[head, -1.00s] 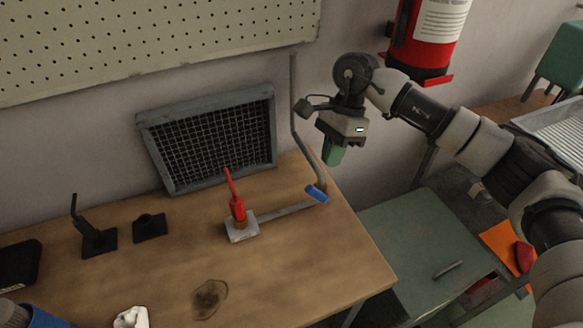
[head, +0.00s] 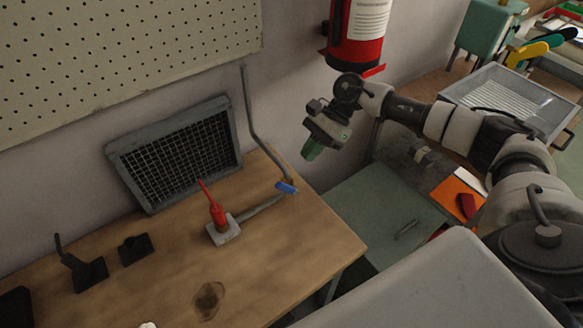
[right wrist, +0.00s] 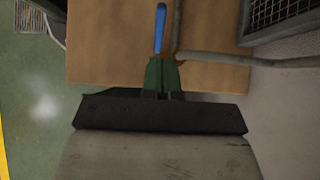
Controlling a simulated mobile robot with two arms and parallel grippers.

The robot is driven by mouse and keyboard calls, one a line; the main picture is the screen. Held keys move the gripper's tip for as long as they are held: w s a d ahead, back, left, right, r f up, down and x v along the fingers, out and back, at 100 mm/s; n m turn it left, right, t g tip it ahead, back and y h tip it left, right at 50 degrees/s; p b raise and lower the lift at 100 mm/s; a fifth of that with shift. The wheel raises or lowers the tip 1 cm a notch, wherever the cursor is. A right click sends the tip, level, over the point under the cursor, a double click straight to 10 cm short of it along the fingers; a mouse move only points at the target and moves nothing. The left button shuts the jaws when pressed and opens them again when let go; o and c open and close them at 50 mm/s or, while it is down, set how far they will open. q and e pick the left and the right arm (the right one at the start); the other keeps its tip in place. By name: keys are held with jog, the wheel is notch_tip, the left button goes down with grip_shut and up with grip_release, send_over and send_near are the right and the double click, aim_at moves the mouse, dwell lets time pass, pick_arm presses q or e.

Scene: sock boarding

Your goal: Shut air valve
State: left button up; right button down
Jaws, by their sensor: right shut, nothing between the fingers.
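The air valve has a blue lever handle (head: 287,187) on a grey pipe (head: 249,105) at the right rear corner of the wooden table. In the right wrist view the blue handle (right wrist: 160,28) lies beside one pipe section, roughly in line with it. The pipe (right wrist: 220,56) bends off to the right there. My right gripper (head: 310,152) has green fingers, shut and empty, held in the air right of the pipe and apart from the handle. In the right wrist view its fingertips (right wrist: 163,62) appear just below the handle. My left gripper is not in view.
A red nozzle (head: 217,214) stands on a grey block (head: 224,232) at the pipe's other end. A framed mesh panel (head: 178,152) leans at the wall. A fire extinguisher (head: 345,50) hangs behind my right arm. A green surface (head: 385,215) lies lower, right of the table.

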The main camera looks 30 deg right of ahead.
aim_at(286, 184)
jog(key=x, duration=0.2)
jog(key=p+x, duration=0.2)
jog(key=x, duration=0.1)
jog(key=shift+a, duration=0.55)
jog(key=shift+s+a+f, duration=0.15)
jog(key=shift+a+f, duration=0.25)
jog(key=shift+a, duration=0.05)
